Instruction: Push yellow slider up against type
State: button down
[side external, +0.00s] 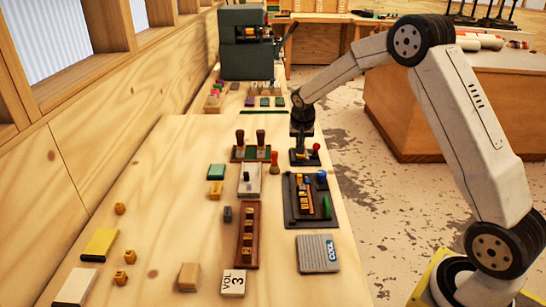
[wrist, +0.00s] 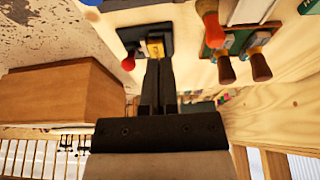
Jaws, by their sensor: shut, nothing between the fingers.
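A small black device with a red ball knob (side external: 316,147) stands near the right edge of the bench; the red knob also shows in the wrist view (wrist: 128,63). A yellow block (wrist: 155,49) sits on this black device in the wrist view; I cannot tell for certain whether it is the slider. My gripper (wrist: 156,62) is shut and empty, its fingertips close to this yellow block. Contact is unclear. In the side view my gripper (side external: 303,148) points down over the device. Nearer, a dark tray (side external: 292,218) holds yellow-orange type pieces (side external: 305,200).
A stamp rack (side external: 251,155) and an upright red-brown stamp (side external: 275,162) stand to the left.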

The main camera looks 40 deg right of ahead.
aim_at(299, 177)
jog(key=shift+f, duration=0.1)
jog(key=x, duration=1)
jog(key=shift+d, duration=0.1)
jog(key=shift+s+a, duration=1.4)
jog(key=shift+a, duration=0.05)
jog(key=shift+s+a, duration=1.05)
jog(key=shift+w+d, duration=0.1)
